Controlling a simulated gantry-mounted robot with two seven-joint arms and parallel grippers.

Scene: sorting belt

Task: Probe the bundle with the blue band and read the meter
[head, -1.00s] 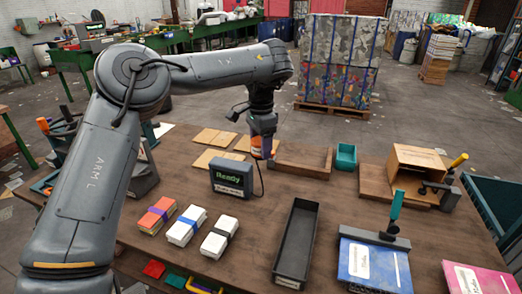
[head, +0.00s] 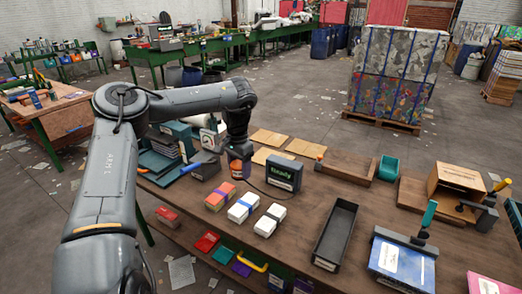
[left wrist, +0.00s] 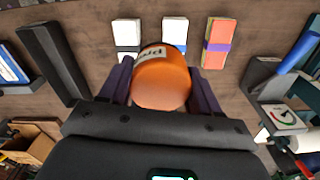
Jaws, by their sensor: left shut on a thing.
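The bundle with the blue band (head: 243,207), white paper, lies on the table between an orange bundle with a purple band (head: 220,196) and a white one with a dark band (head: 270,220). The meter (head: 285,173) stands behind them; its screen reads "Ready". My left gripper (head: 239,168) is shut on the orange probe (head: 241,174), left of the meter, behind the bundles and apart from them. In the left wrist view the probe (left wrist: 160,82) sits between the fingers and partly covers the blue-banded bundle (left wrist: 175,30). The probe's tip is hidden. My right gripper is not in view.
A long dark tray (head: 335,236) lies right of the bundles. A blue book under a clamp (head: 400,262) is further right. A dial scale (left wrist: 284,117) shows in the left wrist view. Brown cardboard pieces (head: 268,138) lie behind the meter.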

